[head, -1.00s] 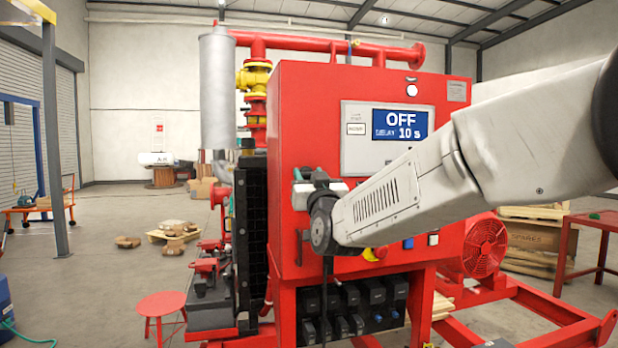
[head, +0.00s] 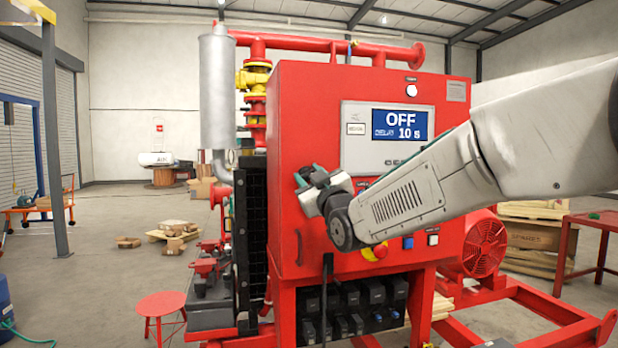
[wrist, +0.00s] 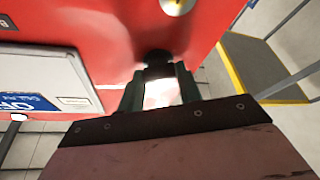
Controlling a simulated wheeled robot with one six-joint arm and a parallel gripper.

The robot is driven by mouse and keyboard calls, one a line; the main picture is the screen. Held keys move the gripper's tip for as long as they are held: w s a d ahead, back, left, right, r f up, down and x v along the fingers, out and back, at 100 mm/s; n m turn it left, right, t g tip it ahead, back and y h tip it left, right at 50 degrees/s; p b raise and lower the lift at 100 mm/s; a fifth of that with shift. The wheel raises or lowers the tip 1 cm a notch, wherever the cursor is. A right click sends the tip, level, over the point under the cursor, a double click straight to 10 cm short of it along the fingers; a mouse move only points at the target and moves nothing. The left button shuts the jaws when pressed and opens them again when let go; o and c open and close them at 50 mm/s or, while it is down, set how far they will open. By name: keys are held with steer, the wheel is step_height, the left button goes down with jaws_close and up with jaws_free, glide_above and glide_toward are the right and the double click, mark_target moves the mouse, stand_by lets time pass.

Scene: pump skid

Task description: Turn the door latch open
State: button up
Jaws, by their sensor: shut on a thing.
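The red cabinet door (head: 310,110) faces me in the head view, with a grey display panel reading OFF. My gripper (head: 307,177) is at the door's left side, tilted, with its green fingers close to the door face. In the wrist view my gripper (wrist: 158,82) is shut on the dark door latch (wrist: 157,57), which stands out from the red door between the two fingers. The latch's lower part is hidden by the fingers, and in the head view the gripper and wrist hide most or all of it. I cannot tell the latch's exact angle.
A red stop button (head: 380,251) on yellow and a blue button (head: 408,243) sit right of my wrist. A slim vertical handle (head: 299,246) is below the gripper. Black breakers (head: 350,303) lie under the cabinet. A red stool (head: 161,303) stands left; the floor beyond is partly open.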

steer(key=n+g, duration=0.2)
steer(key=n, duration=0.3)
steer(key=n+g+y, duration=0.1)
steer(key=n+g, duration=0.1)
steer(key=n, duration=0.3)
steer(key=n+g, duration=0.1)
steer(key=n, duration=0.3)
steer(key=shift+n+g+y, duration=0.4)
steer(key=o, duration=1)
steer(key=shift+r, duration=0.1)
steer(key=v, duration=0.7)
steer(key=shift+s+d, duration=0.25)
steer(key=shift+s, duration=0.1)
